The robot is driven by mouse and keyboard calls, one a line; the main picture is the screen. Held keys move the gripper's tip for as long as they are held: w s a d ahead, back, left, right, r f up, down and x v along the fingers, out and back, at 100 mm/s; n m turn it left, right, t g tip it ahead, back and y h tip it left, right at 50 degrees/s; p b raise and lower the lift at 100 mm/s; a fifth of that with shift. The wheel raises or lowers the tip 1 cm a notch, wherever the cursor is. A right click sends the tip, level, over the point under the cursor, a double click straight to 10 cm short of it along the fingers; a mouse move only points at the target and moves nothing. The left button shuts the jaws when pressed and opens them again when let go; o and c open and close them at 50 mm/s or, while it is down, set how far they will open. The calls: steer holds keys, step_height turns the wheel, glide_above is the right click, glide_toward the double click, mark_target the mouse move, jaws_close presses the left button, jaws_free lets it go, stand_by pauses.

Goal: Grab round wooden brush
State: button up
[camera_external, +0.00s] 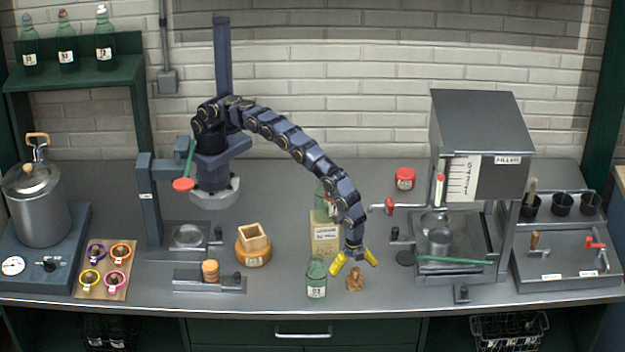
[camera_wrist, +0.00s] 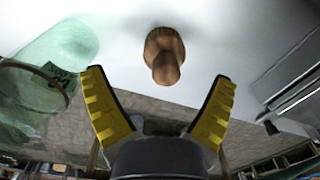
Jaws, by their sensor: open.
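A small brown wooden piece with a round body and a knob-like handle, which looks like the round wooden brush (camera_external: 355,279), stands on the grey bench near its front edge. My gripper (camera_external: 354,261) is just above it, with yellow fingers spread apart and nothing between them. In the wrist view the brush (camera_wrist: 163,56) lies beyond the fingertips, roughly centred between them, and my open gripper (camera_wrist: 159,79) does not touch it.
A green glass bottle (camera_external: 316,280) stands close left of the brush and also shows in the wrist view (camera_wrist: 45,75). A labelled box (camera_external: 326,240) is behind it. The filler machine (camera_external: 480,130) stands to the right. Bench space right of the brush is clear.

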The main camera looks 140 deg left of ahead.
mark_target(355, 280)
steer(key=f, duration=0.4)
steer(key=shift+w+a+f, duration=0.2)
steer(key=shift+a+f, duration=0.05)
steer(key=shift+f, duration=0.1)
steer(key=c, duration=1.2)
steer(key=shift+r, duration=0.1)
steer(key=shift+c, duration=0.2)
